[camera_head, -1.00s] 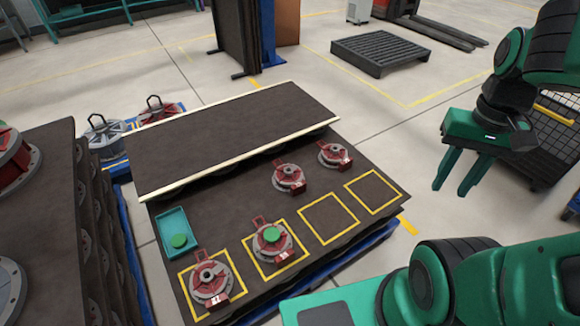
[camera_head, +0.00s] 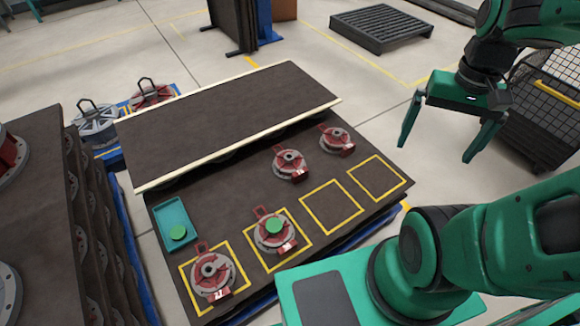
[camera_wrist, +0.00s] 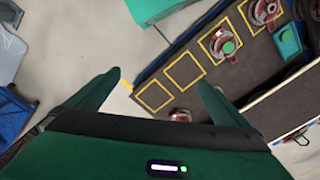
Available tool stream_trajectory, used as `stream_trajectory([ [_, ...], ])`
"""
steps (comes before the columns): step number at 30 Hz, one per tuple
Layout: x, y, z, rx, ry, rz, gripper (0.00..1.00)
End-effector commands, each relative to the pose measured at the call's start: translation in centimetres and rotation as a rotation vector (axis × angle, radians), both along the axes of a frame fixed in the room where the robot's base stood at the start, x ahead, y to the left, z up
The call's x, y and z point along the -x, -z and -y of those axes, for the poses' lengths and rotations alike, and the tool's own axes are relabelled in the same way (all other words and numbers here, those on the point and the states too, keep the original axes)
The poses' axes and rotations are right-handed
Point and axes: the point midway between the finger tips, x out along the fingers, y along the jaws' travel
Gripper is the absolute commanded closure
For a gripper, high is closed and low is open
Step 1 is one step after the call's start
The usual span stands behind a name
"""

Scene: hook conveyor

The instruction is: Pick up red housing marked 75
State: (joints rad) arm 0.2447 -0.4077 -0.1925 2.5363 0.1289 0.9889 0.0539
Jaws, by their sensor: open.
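Several red-and-grey housings are on the dark work table (camera_head: 240,185). One housing (camera_head: 213,275) is in the front-left yellow square, and a second (camera_head: 274,230), with a green disc on top, is in the square beside it. A third housing (camera_head: 290,163) and a fourth (camera_head: 337,140) are behind the squares, near the raised shelf. Their tags are too small for me to read 75 for sure. My gripper (camera_head: 437,152) is open and empty, in the air right of the table, apart from every housing. The wrist view shows its spread fingers (camera_wrist: 161,80) and a housing (camera_wrist: 180,115) near one finger.
Two yellow squares (camera_head: 332,207) are empty. A teal tray (camera_head: 178,222) holds a green disc. The raised shelf (camera_head: 230,120) runs along the back. A stacked pallet load (camera_head: 40,240) is at left, and a mesh cart (camera_head: 540,125) is at right.

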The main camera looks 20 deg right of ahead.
Motion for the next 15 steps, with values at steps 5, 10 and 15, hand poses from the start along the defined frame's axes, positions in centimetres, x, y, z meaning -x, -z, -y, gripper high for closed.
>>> stream_trajectory([
  [5,-5.5,2.4,0.9,-0.009,0.045,0.003,0.0],
  [10,-10.8,5.7,1.1,-0.043,0.094,0.022,0.0],
  [15,-15.7,9.7,0.8,-0.102,0.152,0.044,0.0],
])
